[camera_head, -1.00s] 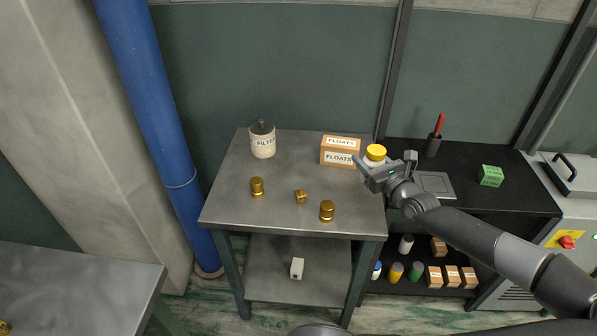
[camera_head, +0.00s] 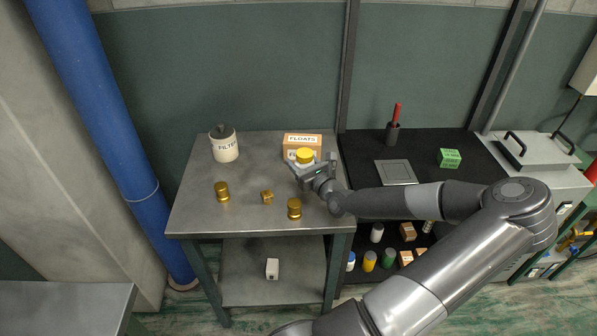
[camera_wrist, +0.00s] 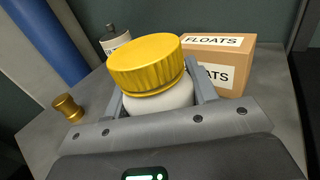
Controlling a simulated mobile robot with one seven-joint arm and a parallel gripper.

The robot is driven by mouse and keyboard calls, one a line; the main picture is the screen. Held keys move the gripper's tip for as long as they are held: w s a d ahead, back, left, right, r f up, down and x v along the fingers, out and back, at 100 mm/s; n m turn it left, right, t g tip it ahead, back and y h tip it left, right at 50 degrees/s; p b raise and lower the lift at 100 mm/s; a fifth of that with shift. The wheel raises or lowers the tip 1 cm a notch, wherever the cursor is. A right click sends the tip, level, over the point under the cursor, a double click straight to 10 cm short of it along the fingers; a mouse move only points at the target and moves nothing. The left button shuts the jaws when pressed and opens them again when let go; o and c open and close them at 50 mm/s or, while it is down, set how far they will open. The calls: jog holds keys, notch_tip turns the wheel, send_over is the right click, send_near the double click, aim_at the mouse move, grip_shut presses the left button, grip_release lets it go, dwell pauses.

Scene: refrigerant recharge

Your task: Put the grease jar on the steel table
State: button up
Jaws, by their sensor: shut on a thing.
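The grease jar, white with a yellow ribbed lid, is held in my gripper; its lid (camera_head: 305,156) shows in the head view and the jar (camera_wrist: 160,95) fills the middle of the wrist view. My gripper (camera_head: 308,168) is shut on the jar, over the right part of the steel table (camera_head: 235,178), in front of the floats box (camera_head: 302,141). I cannot tell whether the jar's base touches the tabletop, since the gripper hides it.
A filter canister (camera_head: 224,145) stands at the back left of the table. Brass fittings (camera_head: 222,191), (camera_head: 267,197) and (camera_head: 294,208) stand toward the front. The middle of the tabletop is clear. A black bench (camera_head: 430,180) adjoins on the right.

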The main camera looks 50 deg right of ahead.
jog(key=shift+w+a+f, duration=0.15)
jog(key=shift+w+f, duration=0.15)
jog(key=shift+w, duration=0.05)
jog(key=shift+f, duration=1.9)
jog(key=shift+f, duration=0.15)
jog(key=o, duration=1.1)
jog(key=shift+o, duration=0.2)
jog(key=shift+s, duration=0.3)
jog(key=v, duration=1.1)
jog(key=shift+s+a, duration=0.15)
jog(key=shift+s, duration=0.1)
